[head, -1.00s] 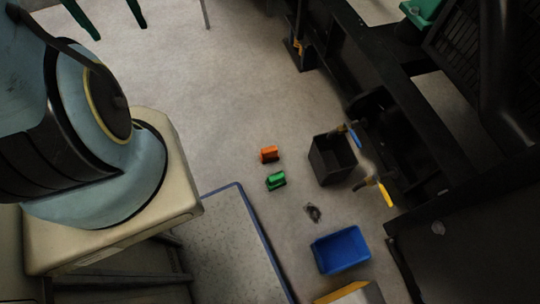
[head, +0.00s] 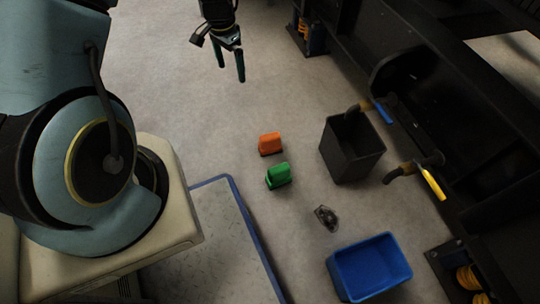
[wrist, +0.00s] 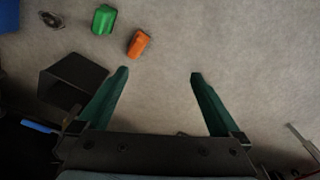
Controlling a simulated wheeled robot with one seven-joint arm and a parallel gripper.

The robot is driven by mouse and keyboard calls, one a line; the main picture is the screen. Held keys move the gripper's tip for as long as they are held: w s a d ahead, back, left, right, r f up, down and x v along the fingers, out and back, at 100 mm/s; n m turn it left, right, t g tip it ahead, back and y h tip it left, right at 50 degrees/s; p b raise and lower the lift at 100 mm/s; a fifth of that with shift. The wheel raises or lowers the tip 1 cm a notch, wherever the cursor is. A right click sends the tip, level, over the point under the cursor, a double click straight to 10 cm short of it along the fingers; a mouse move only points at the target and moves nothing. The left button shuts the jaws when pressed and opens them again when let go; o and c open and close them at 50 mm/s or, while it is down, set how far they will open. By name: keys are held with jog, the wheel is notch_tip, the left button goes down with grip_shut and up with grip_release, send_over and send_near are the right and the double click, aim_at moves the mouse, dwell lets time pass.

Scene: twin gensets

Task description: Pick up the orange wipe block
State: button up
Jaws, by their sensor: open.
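The orange wipe block (head: 270,143) lies on the grey floor, just above a green block (head: 278,176) in the head view. In the wrist view the orange block (wrist: 139,44) lies a little beyond my left fingertip, left of the gap between the fingers. The green block (wrist: 104,19) is further to the left there. My gripper (head: 231,75) is open and empty, with green fingers, above the floor and apart from the orange block. It also shows in the wrist view (wrist: 159,74).
A black open bin (head: 352,148) stands right of the blocks, with a blue tray (head: 369,268) nearer. A small dark object (head: 326,217) lies between them. Black machinery with blue and yellow handles (head: 433,184) lines the right. A blue-edged platform (head: 218,240) is at lower left.

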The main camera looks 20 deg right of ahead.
aim_at(269, 136)
jog(key=s+d+f+m+b, duration=0.1)
jog(key=d+f+m+b, duration=0.1)
jog(key=f, duration=0.7)
jog(key=s+d+f+m+b, duration=0.2)
jog(key=d+f+b, duration=0.2)
jog(key=f, duration=0.6)
jog(key=s+d+f+m+b, duration=0.1)
jog(key=d+f+m+b, duration=0.1)
jog(key=f+b, duration=0.4)
jog(key=shift+s+d+f+y, duration=0.15)
jog(key=shift+d+f, duration=0.1)
jog(key=shift+f, duration=0.3)
jog(key=shift+s+d+f+y, duration=0.1)
jog(key=shift+d+f, duration=0.15)
jog(key=shift+f, duration=0.35)
jog(key=shift+s+d+f+y, duration=0.15)
jog(key=shift+d+f, duration=0.1)
jog(key=shift+f, duration=0.3)
notch_tip(269, 136, down, 5)
jog(key=b, duration=0.3)
jog(key=shift+f, duration=0.1)
jog(key=f+b, duration=0.2)
jog(key=f, duration=0.1)
jog(key=f+b, duration=0.1)
jog(key=f, duration=0.1)
jog(key=shift+s+d+f+b, duration=0.1)
jog(key=shift+d+b, duration=0.15)
jog(key=shift+b, duration=0.05)
jog(key=c, duration=1.5)
